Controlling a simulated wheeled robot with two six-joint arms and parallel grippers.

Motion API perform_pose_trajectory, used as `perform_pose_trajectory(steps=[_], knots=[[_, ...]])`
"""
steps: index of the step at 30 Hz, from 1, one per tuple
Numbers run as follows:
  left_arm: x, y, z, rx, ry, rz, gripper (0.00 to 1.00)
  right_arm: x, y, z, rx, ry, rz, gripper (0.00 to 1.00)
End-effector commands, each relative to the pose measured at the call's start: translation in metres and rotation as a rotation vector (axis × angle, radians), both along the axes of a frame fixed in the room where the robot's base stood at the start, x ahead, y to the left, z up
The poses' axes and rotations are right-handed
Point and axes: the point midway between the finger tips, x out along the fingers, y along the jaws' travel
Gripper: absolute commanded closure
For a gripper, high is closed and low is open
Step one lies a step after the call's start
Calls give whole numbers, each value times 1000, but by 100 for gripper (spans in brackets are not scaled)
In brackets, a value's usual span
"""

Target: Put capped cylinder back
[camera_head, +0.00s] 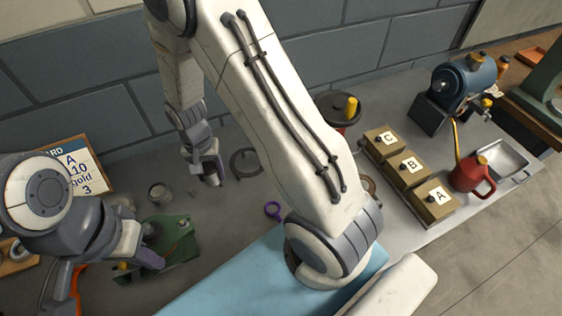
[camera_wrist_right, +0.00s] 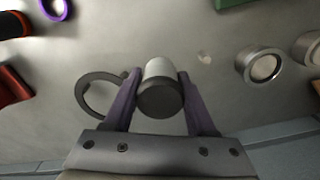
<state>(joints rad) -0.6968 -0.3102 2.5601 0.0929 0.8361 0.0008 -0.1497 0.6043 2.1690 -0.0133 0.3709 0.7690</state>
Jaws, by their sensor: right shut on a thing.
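The capped cylinder (camera_wrist_right: 160,88) is between the two purple fingers of my right gripper (camera_wrist_right: 158,90) in the right wrist view. It has a pale grey body and a dark round end. In the head view my right gripper (camera_head: 211,172) is low over the back of the bench, with a small dark part of the cylinder (camera_head: 213,181) showing below it. My left gripper (camera_head: 108,278) is at the lower left with its fingers apart, beside a green fixture (camera_head: 172,243).
A dark ring (camera_head: 245,162) lies right of my right gripper and a metal cup (camera_head: 160,194) left of it. A purple ring (camera_head: 273,210) lies nearer the blue mat (camera_head: 225,285). Boxes A, B and C (camera_head: 409,170) and a red can (camera_head: 472,177) stand at the right.

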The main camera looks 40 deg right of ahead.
Motion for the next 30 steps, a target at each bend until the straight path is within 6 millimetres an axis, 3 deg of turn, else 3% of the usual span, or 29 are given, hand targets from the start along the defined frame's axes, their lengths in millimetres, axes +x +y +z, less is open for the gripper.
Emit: perform_pose_trajectory(steps=[1,9,15,18,22,30], knots=[[0,0,-9,0,0,0,100,4,-25,1,1,-6,-185,100],[0,0,-32,0,0,-1,100,-6,-138,24,2,-7,-1188,100],[0,0,-45,0,0,-1,100,-30,-198,39,3,-5,-1790,100],[0,0,-48,0,0,-1,100,-40,-215,44,2,-3,-1978,100],[0,0,-49,0,0,-1,100,-46,-224,44,1,1,-2101,100],[0,0,-45,0,0,-1,100,-48,-225,1,-3,6,-2123,100]])
